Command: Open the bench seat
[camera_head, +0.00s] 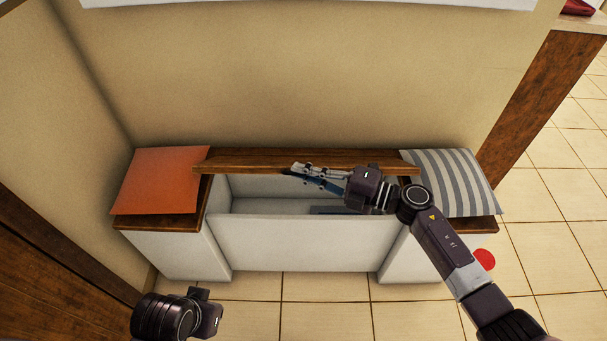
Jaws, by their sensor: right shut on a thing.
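The bench (300,243) stands against the back wall, white with brown wooden tops at both ends. Its wooden seat lid (245,162) is raised in the middle, and the white inside of the box shows below it. My right gripper (298,172) is at the raised lid's front edge, near its middle, and is shut on the lid. My right arm hides part of the lid and of the box opening. My left arm shows at the lower left, in front of the bench; its fingertips cannot be made out.
An orange cushion (160,180) lies on the bench's left end, a grey-striped cushion (450,182) on its right end. A dark thing (328,210) lies inside the box. A red round thing (484,259) is on the tiled floor at right. Walls stand behind and left.

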